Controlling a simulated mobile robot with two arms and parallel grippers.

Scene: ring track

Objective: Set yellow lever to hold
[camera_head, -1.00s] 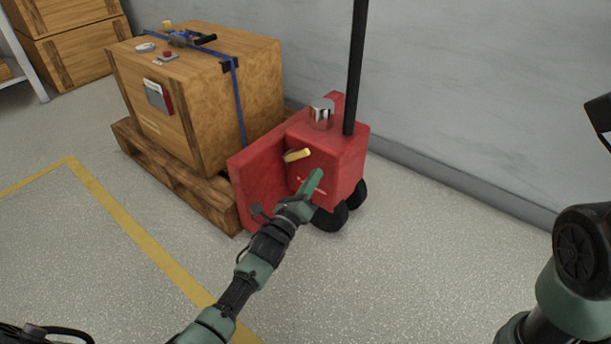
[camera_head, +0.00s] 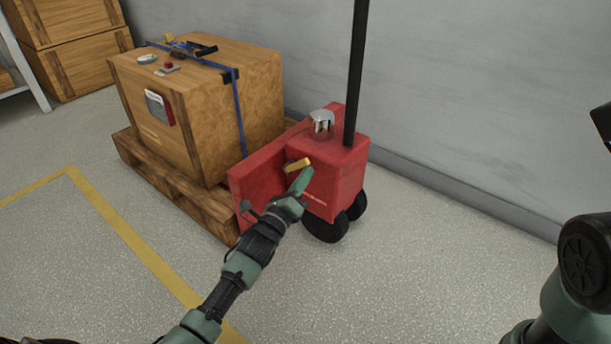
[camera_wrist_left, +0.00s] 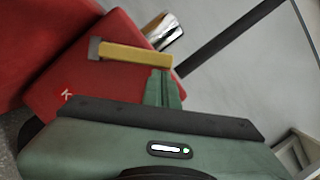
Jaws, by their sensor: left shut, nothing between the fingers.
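The yellow lever (camera_head: 298,165) sticks out from the front of the red pallet jack body (camera_head: 335,176). In the left wrist view the lever (camera_wrist_left: 136,56) is a flat yellow bar on a grey pivot at its left end. My left gripper (camera_head: 303,180) is shut and empty, with its tip just below the lever's free end. In the left wrist view the closed green fingers (camera_wrist_left: 162,88) point up at the right end of the lever. I cannot tell whether they touch it. My right gripper is not in view.
A wooden crate (camera_head: 200,125) with a blue strap stands on a wooden pallet (camera_head: 205,205) left of the jack. The jack's black handle pole (camera_head: 356,70) rises beside a silver cylinder (camera_head: 321,122). A grey wall is behind. The floor at front is clear.

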